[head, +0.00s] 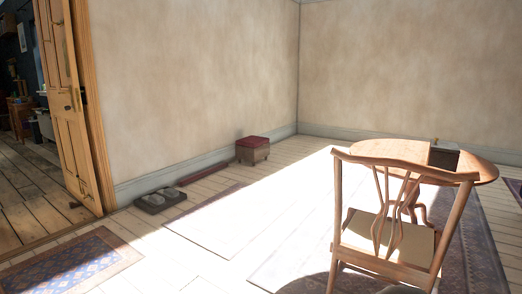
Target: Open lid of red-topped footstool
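A small footstool (252,151) with a red cushioned top stands on the floor against the back-left wall, near the room's corner. Its red lid (253,141) looks closed and lies flat on the box-like base. The footstool is far off and small in the head view, so hinge and edge details cannot be made out. My gripper is not in view.
A wooden chair (392,225) and a round table (470,165) stand at the right. A dark tray (160,200) lies along the left wall. A wooden door (66,105) stands open at left. Rugs (70,264) lie on the floor; the middle floor is clear and sunlit.

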